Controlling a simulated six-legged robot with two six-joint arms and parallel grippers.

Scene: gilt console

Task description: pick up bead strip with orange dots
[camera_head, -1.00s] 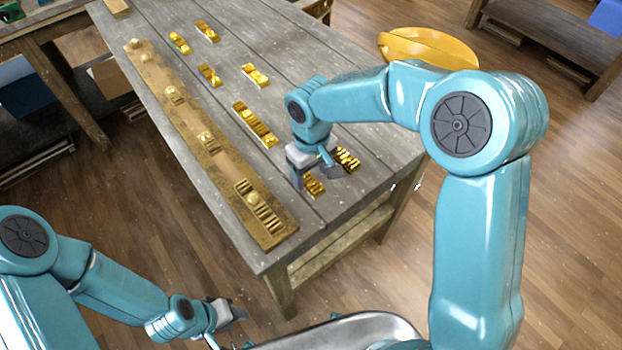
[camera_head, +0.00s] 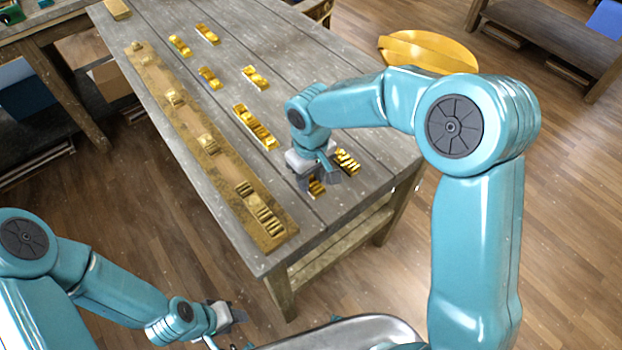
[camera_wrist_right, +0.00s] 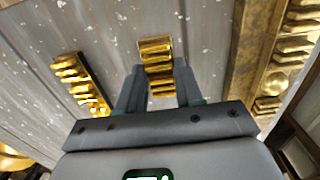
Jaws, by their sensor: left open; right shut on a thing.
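My right gripper (camera_head: 318,182) is low over the near right part of the table and shut on a short gold bead strip (camera_head: 316,188). In the right wrist view the gripper (camera_wrist_right: 158,82) has one finger on each side of this ridged strip (camera_wrist_right: 155,48). The strip looks to be still at the table top. Another gold strip (camera_head: 346,161) lies just to its right, apart from the gripper; it also shows in the right wrist view (camera_wrist_right: 80,83). I cannot make out orange dots on either. My left gripper (camera_head: 232,317) is open and empty, off the table's near end.
A long gilt board (camera_head: 190,127) with raised ornaments runs along the table's left side. Several other gold pieces, such as a longer strip (camera_head: 255,127), lie on the grey table (camera_head: 310,65). A gold oval bowl (camera_head: 430,47) stands beyond the right edge.

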